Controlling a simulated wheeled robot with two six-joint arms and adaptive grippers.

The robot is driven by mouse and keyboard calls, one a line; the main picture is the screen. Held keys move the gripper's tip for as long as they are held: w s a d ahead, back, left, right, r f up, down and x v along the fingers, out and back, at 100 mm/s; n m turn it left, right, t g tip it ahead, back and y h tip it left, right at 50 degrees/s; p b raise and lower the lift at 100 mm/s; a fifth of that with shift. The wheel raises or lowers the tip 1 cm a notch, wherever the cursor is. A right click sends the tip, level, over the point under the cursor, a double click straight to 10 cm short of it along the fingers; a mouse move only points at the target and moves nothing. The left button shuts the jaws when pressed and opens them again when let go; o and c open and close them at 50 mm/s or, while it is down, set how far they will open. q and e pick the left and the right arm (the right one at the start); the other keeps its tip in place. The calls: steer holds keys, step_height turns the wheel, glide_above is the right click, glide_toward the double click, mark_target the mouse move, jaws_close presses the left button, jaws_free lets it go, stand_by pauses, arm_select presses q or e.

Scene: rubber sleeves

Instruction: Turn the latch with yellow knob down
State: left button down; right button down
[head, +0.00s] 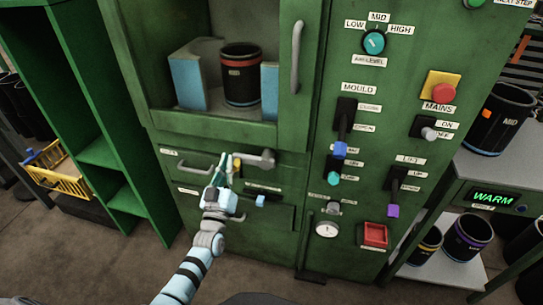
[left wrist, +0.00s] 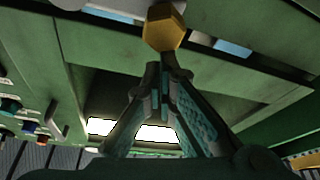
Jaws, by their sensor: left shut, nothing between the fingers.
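The latch (head: 262,158) is a grey lever on the green cabinet, below the window opening, and it lies roughly level. Its yellow knob (head: 238,166) shows at the lever's left end, partly hidden by my left gripper (head: 227,166). In the left wrist view the yellow faceted knob (left wrist: 165,27) is just beyond the tips of my left gripper (left wrist: 165,68). The fingers are shut with nothing between them. I cannot tell whether the tips touch the knob. My right gripper is not in view.
A grey handle (head: 192,167) sits left of the latch, and a blue-ended control (head: 260,200) sits below it. Above, a black cup with a red band (head: 240,75) stands in the opening. A control panel with levers, such as the blue one (head: 340,150), is to the right.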

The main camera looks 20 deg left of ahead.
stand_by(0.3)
arm_select(q)
steer(key=s+p, duration=0.5)
steer(key=s, duration=0.4)
steer(key=shift+s+d+r, duration=0.25)
steer(key=shift+d+r, duration=0.05)
